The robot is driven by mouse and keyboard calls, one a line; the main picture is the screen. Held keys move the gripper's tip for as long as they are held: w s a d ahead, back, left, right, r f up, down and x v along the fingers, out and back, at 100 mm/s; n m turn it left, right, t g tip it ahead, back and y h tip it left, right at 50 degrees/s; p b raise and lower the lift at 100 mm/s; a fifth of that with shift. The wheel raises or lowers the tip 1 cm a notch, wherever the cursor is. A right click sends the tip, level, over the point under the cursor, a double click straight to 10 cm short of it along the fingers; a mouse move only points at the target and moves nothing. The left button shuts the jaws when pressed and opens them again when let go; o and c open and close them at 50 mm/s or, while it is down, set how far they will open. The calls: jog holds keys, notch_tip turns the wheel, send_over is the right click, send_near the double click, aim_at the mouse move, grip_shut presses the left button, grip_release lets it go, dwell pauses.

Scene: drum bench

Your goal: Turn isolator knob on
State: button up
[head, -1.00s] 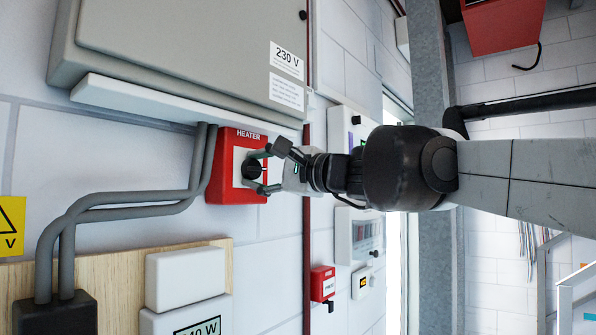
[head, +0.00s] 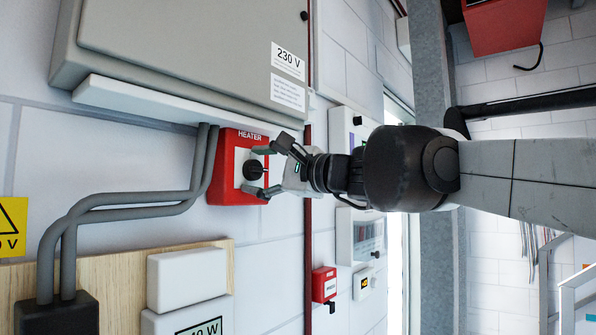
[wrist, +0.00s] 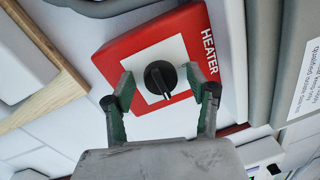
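The isolator is a red box (head: 222,186) on the wall, labelled HEATER, with a white plate and a round black knob (head: 253,170) at its middle. In the wrist view the knob (wrist: 160,78) shows a raised grip bar with a pale mark. My gripper (head: 263,170) is in front of the box, pointing left at the knob. In the wrist view my gripper (wrist: 165,88) is open, with one green-sided finger on each side of the knob. A gap shows between each finger and the knob.
A grey cabinet (head: 180,40) marked 230 V and a white ledge (head: 175,105) sit above the box. Grey conduits (head: 140,205) run along its left side. A white box (head: 187,278) on a wooden board is below. A dark red pipe (head: 307,235) runs down to the right.

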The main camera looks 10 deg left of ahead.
jog(key=v, duration=1.2)
dwell(0.3)
jog(key=s+d+f+n+g+h+b, duration=0.1)
jog(key=s+d+f+n+h+b, duration=0.1)
jog(key=f, duration=0.8)
jog(key=s+d+f+n+h+b, duration=0.1)
jog(key=s+d+f+h+b, duration=0.1)
jog(key=f, duration=0.9)
jog(key=s+d+f+n+h+b, duration=0.2)
jog(key=s+d+f+h, duration=0.2)
jog(key=f, duration=0.9)
jog(key=s+d+f+n+h+b, duration=0.1)
jog(key=s+d+f+h+b, duration=0.2)
jog(key=d+f, duration=0.7)
jog(key=s+d+f+n+g+h+b, duration=0.1)
jog(key=s+d+f+h, duration=0.4)
jog(key=f, duration=1.2)
jog(key=d+n+b, duration=0.1)
jog(key=d, duration=0.2)
jog(key=shift+s+n+h+b, duration=0.3)
jog(key=shift+b, duration=0.1)
jog(key=shift+d, duration=0.1)
